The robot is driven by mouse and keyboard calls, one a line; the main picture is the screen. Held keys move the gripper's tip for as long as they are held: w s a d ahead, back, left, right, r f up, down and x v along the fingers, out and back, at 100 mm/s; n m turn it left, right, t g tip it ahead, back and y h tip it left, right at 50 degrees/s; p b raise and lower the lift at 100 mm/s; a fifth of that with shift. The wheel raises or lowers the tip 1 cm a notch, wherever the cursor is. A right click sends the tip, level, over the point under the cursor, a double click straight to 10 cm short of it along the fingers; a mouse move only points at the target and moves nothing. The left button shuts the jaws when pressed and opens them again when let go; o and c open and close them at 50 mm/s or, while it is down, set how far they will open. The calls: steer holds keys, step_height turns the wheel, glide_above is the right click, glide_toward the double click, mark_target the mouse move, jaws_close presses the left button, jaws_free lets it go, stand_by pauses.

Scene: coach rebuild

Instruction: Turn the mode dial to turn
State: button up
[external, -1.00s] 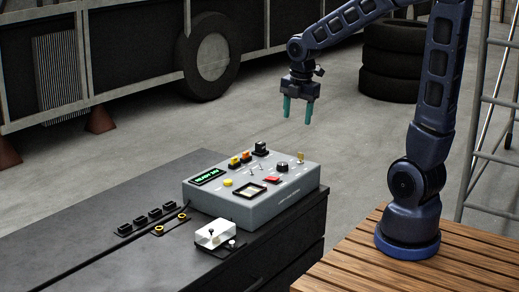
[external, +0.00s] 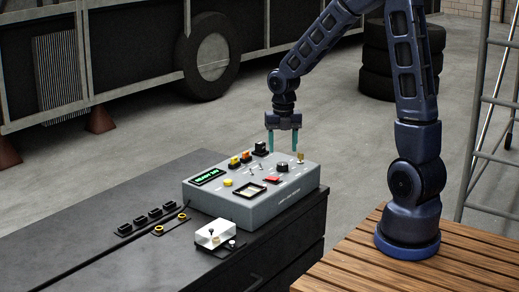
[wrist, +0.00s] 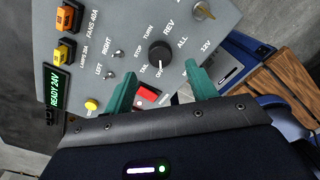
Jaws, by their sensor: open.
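The mode dial is a round black knob (external: 282,167) on the grey control box (external: 255,210). In the wrist view the dial (wrist: 159,56) is ringed by the labels OFF, TAIL, STOP, TURN, REV and ALL. A small pale mark on it appears to point towards OFF. My gripper (external: 283,151) points down above the box near the dial, with its teal fingers apart and empty. In the wrist view the fingertips (wrist: 160,80) stand apart to either side just below the dial. I see no contact with it.
A red switch (wrist: 148,92) lies between the fingers in the wrist view. A brass part (external: 301,157) and a black block (external: 261,148) rise from the box near my gripper. Small toggles, a yellow button (wrist: 91,104) and a lit READY 24V display (external: 207,177) are farther left.

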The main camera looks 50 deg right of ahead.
mark_target(282, 163)
steer(key=shift+f, duration=2.8)
steer(key=c, duration=1)
